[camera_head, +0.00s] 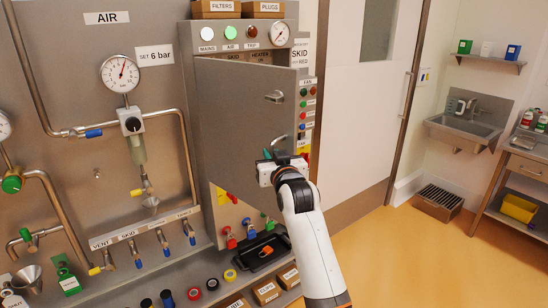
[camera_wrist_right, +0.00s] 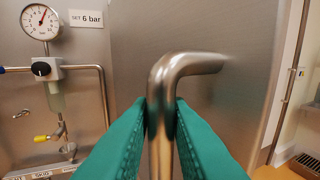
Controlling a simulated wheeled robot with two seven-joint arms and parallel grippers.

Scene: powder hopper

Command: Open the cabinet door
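The cabinet door (camera_head: 235,115) is a grey metal panel in the middle of the head view. It stands slightly ajar, with a gap along its top and right side. Its handle (camera_wrist_right: 162,85) is a bent metal bar, large in the right wrist view; its upper bend also shows in the head view (camera_head: 279,139). My right gripper (camera_head: 270,156) is at the door's lower right. In the wrist view its green fingers (camera_wrist_right: 161,125) lie on both sides of the bar and appear closed on it. My left gripper is not in view.
Left of the door is a panel with a gauge (camera_head: 120,74), pipes and valves. A column of buttons (camera_head: 304,105) is right of the door. Below are a black tray (camera_head: 262,252) and small labelled boxes (camera_head: 267,292). Open floor (camera_head: 420,260) lies to the right.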

